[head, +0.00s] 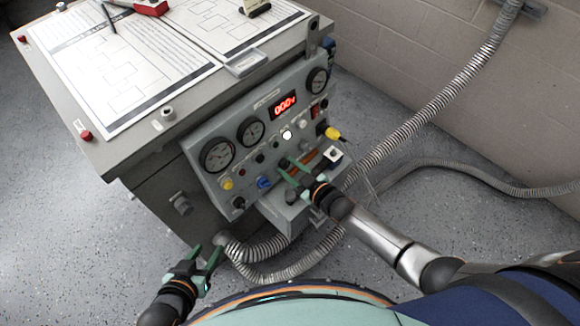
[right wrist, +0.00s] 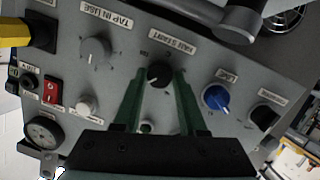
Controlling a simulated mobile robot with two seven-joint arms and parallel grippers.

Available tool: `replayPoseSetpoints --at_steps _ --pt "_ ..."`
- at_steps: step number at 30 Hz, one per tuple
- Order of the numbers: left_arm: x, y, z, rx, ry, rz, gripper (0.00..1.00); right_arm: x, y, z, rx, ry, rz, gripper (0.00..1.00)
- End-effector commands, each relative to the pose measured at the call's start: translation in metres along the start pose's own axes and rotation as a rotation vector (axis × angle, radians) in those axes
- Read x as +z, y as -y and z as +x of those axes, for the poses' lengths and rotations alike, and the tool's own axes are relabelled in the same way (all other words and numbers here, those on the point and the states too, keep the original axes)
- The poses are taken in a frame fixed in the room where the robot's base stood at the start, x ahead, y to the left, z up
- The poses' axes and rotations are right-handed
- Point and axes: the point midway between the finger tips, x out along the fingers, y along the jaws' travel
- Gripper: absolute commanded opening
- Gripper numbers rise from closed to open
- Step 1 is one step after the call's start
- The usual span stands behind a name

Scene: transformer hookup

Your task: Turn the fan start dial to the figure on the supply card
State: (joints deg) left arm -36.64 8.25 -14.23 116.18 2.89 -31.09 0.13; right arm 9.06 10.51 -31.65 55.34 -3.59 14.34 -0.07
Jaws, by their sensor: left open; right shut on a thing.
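The fan start dial (right wrist: 158,76) is a black round knob under a white label in the right wrist view, with small marks around it. My right gripper (right wrist: 160,85) has its two green fingers on either side of the dial and is shut on it. In the head view the right gripper (head: 290,174) is at the front panel (head: 222,186) and covers the dial. My left gripper (head: 208,262) is open and empty, low in front of the cabinet. A small framed card (head: 246,63) lies at the top's front edge; its figure is too small to read, and I cannot tell whether it is the supply card.
A blue knob (right wrist: 216,97) and a grey tap knob (right wrist: 95,50) flank the dial. The panel also carries round gauges (head: 217,155), a red lit display (head: 283,105) and a yellow plug (head: 333,134). Ribbed hoses (head: 420,118) run beside the cabinet. Printed sheets (head: 120,70) cover its top.

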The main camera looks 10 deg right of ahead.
Motion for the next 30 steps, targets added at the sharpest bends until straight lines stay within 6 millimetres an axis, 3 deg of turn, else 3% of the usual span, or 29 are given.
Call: replayPoseSetpoints --at_steps 11,12,18,20,30 --pt "-0.0001 -0.0005 0.0005 0.001 0.0 0.0 0.5 -0.0004 -0.0005 0.0003 0.0 -0.001 0.003 0.0" --pt "-0.0001 -0.0005 0.0005 0.001 -0.001 0.0 0.5 -0.0004 -0.0005 0.0003 0.0 -0.001 0.003 0.44" --pt "-0.0006 -0.0006 0.0004 0.001 -0.001 0.0 0.5 -0.0004 -0.0003 0.0002 0.0 -0.001 0.003 0.67" --pt "-0.0008 -0.0006 0.0004 0.001 -0.002 0.0 0.5 -0.0004 -0.0002 0.0002 0.0 -0.001 0.002 0.71" --pt "-0.0065 -0.001 -0.0033 0.001 -0.007 0.0 0.5 -0.0002 -0.0002 -0.0083 0.0 0.002 0.003 0.71"
